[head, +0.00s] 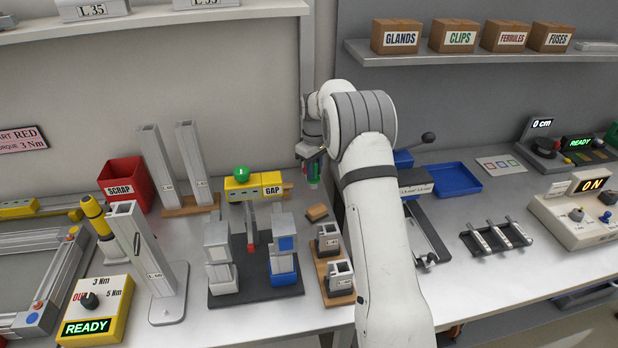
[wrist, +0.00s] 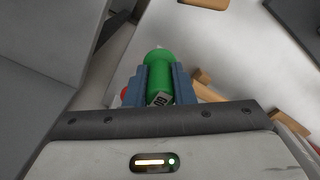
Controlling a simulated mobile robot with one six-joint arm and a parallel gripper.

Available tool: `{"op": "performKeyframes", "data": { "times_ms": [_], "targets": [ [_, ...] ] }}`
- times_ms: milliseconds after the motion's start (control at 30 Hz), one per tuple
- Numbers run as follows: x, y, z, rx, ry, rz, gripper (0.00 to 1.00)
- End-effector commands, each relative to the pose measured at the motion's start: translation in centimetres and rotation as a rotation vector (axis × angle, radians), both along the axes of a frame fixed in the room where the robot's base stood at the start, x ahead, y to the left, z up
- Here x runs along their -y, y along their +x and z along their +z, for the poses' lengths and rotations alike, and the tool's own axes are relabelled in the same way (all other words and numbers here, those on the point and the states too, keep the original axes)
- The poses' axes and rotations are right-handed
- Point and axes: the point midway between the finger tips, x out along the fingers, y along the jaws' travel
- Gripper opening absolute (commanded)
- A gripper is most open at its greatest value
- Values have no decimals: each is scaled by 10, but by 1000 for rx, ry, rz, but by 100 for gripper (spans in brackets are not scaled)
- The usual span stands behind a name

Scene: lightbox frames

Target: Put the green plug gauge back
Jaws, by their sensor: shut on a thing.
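The green plug gauge (wrist: 158,72) is between the blue fingers of my gripper (wrist: 160,88) in the wrist view. It has a rounded green end and a small pale label with dark marks. In the head view, my gripper (head: 312,172) is raised above the bench behind my forearm, with green showing between its fingers. The fingers are shut on the gauge. A yellow block marked GAP (head: 256,186), with a green knob (head: 241,172) on top, stands left of my gripper. The gauge's lower part is hidden.
Two grey and blue blocks on a dark plate (head: 257,291) stand below the GAP block. A wooden base (head: 333,294) holds two small metal pieces. The SCRAP bin (head: 126,182) is left. A blue tray (head: 455,179) lies right of my arm. A shelf (head: 480,55) with boxes is above.

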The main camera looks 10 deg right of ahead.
Motion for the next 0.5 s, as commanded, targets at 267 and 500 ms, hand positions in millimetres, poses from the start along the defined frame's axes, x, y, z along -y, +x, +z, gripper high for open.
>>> {"op": "performKeyframes", "data": {
  "times_ms": [267,500],
  "targets": [
    [1,-1,-31,-1,0,-1,0],
    [1,0,-33,-1,-1,-2,0]
  ]
}}
